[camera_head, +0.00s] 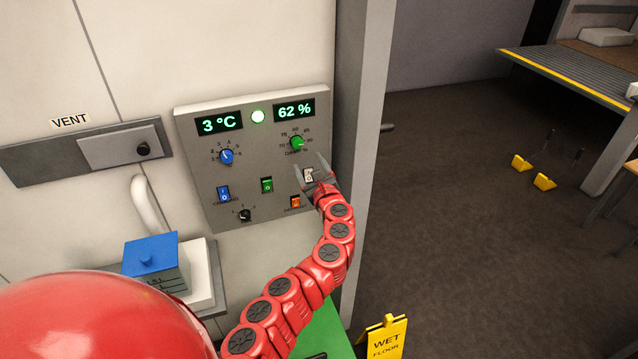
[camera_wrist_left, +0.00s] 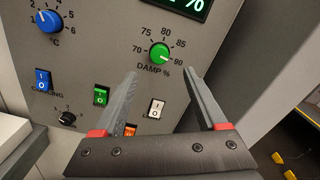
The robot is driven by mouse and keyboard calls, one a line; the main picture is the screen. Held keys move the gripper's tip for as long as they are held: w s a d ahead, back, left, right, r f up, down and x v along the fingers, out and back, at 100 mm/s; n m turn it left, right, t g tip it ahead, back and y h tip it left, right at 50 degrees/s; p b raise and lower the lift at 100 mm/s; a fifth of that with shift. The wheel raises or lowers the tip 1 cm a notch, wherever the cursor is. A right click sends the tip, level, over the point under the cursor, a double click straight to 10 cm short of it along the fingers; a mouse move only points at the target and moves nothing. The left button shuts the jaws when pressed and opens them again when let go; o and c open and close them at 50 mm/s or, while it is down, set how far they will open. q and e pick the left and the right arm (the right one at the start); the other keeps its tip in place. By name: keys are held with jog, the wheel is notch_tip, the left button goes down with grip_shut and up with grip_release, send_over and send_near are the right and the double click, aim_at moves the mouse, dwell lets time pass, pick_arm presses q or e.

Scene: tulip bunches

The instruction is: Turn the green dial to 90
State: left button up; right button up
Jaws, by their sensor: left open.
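The green dial (camera_head: 297,143) is a round knob labelled DAMP % on the grey control panel (camera_head: 190,150), with marks from 70 to 90. In the left wrist view the green dial (camera_wrist_left: 160,54) shows whole, and its pale pointer mark seems to lie at lower right, by the 90 mark. The display (camera_head: 294,110) above it reads 62 %. My left gripper (camera_head: 311,164) is open and empty in front of the panel, just below the dial and apart from it. Its two fingers (camera_wrist_left: 162,80) point up toward the dial. My right gripper is not in view.
A blue dial (camera_head: 227,156) sits left, under a 3 °C display. Blue, green, white and orange switches and a black knob (camera_head: 245,215) are below. A grey post (camera_head: 362,150) stands just right of the panel. A yellow wet-floor sign (camera_head: 386,338) stands lower right.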

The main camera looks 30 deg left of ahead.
pick_arm(q)
jog(key=b+v, duration=0.2)
jog(key=v, duration=0.6)
jog(key=shift+f, duration=0.15)
dwell(0.4)
